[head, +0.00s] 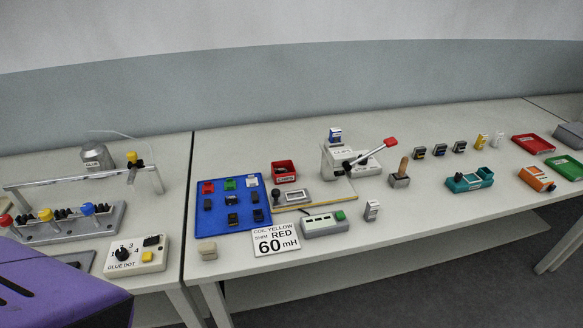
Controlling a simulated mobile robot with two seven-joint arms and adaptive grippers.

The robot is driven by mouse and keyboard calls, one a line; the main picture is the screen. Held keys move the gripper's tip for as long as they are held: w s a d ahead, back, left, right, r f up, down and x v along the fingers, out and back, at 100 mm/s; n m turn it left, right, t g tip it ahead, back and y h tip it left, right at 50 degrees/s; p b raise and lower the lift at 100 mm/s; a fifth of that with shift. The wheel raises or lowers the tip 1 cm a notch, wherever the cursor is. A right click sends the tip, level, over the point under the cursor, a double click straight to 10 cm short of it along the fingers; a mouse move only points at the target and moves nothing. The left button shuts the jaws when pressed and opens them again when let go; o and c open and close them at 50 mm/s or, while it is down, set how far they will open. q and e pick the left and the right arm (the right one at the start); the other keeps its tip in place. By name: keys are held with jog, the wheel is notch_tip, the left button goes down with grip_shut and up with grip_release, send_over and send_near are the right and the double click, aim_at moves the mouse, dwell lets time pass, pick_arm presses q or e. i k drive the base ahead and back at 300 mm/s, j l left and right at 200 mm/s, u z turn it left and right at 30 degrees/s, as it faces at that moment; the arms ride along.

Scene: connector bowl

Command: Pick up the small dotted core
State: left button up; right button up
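I cannot tell which piece is the small dotted core; no dots can be made out at this size. Several small dark pieces lie on the blue tray (222,219), among them a black block (232,199) near its middle. More dark blocks stand in a row to the right at the back: a left one (420,153), a middle one (439,150) and a right one (460,147). Neither gripper's fingers show in the head view. A purple casing (55,285) at the lower left seems to be part of my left arm.
A sign (276,239) reads "COIL YELLOW, SHIM RED, 60 mH". A lever press (340,160), a grey meter (324,225), a teal fixture (470,180), a red bin (533,145) and a glue-dot box (136,255) stand around.

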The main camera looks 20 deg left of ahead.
aim_at(231, 199)
jog(key=u, duration=1.2)
